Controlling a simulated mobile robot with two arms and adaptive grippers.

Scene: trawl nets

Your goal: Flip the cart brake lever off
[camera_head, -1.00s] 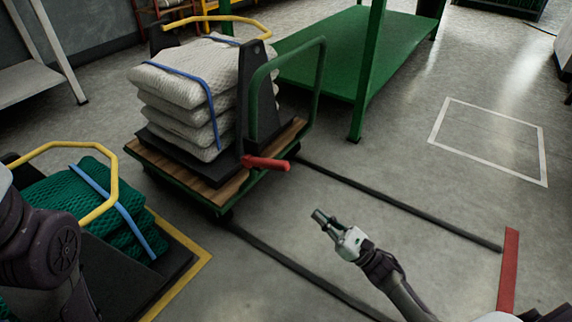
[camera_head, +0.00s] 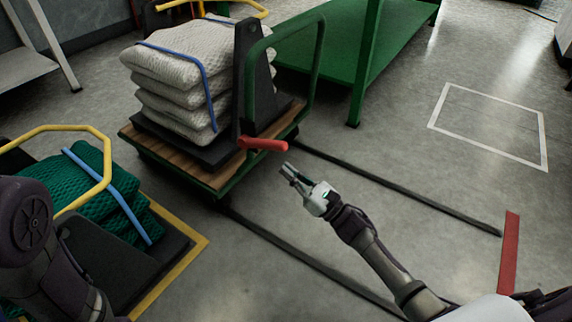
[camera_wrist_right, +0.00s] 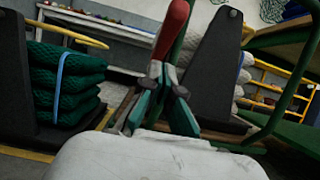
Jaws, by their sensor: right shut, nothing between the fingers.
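The red brake lever (camera_head: 263,143) sticks out to the right from the near corner of the cart (camera_head: 190,166), beside its green handle. My right gripper (camera_head: 286,170) is shut and empty, just below and to the right of the lever's free end, with a small gap visible in the head view. In the right wrist view, the red lever (camera_wrist_right: 172,28) rises just beyond the fingertips of my right gripper (camera_wrist_right: 164,72); whether they touch is unclear. My left arm is at the left edge of the head view, but its gripper is not seen.
White net bundles (camera_head: 178,85) with a blue strap are stacked on the cart. Green nets (camera_head: 90,195) sit on another cart at left with a yellow handle. Dark floor rails (camera_head: 390,185) run right to a red floor mark (camera_head: 508,250). A green table (camera_head: 375,45) stands behind.

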